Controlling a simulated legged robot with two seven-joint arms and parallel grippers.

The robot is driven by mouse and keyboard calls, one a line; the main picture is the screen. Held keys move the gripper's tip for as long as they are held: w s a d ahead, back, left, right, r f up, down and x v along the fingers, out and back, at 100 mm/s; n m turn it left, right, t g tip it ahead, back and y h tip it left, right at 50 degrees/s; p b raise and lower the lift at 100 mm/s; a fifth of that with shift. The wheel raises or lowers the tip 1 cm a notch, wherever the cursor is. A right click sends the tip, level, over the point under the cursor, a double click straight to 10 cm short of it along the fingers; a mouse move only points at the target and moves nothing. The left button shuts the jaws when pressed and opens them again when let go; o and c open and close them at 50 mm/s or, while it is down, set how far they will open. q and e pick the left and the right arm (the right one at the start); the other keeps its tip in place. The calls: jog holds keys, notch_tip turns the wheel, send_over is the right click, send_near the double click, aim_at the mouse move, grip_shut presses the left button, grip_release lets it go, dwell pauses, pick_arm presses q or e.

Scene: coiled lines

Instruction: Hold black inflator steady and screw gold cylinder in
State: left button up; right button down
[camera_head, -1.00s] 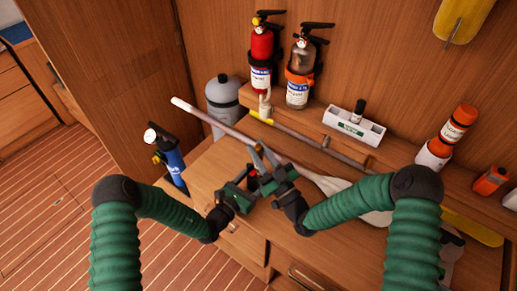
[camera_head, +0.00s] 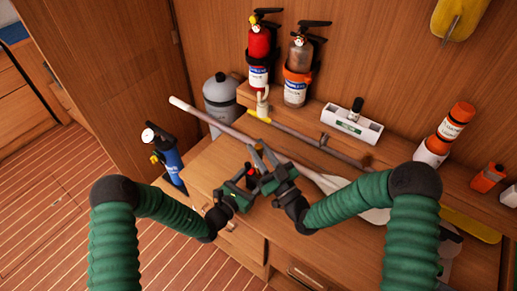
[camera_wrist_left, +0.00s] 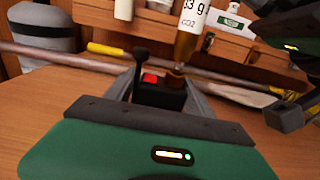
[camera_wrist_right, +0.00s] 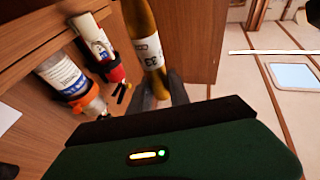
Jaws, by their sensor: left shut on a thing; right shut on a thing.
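My left gripper (camera_head: 246,182) is shut on the black inflator (camera_wrist_left: 158,95), which has a red part on its face and a thin black lever at its left. My right gripper (camera_head: 264,162) is shut on the gold cylinder (camera_wrist_right: 143,28), which carries a white label. In the left wrist view the gold cylinder (camera_wrist_left: 186,46) stands nearly upright, neck down, over a copper-coloured fitting at the inflator's right side. I cannot tell whether its neck is in the thread. In the head view the grippers hide most of both parts.
Both grippers are above the wooden counter (camera_head: 205,172). A long pole (camera_head: 215,124) lies behind them. A blue cylinder (camera_head: 170,158) stands at left, a grey tank (camera_head: 222,103) behind. Extinguishers (camera_head: 258,45) and a white holder (camera_head: 350,128) are along the back.

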jog(key=shift+f, duration=0.25)
jog(key=shift+f, duration=0.25)
jog(key=c, duration=1.1)
grip_release()
jog(key=shift+c, duration=0.2)
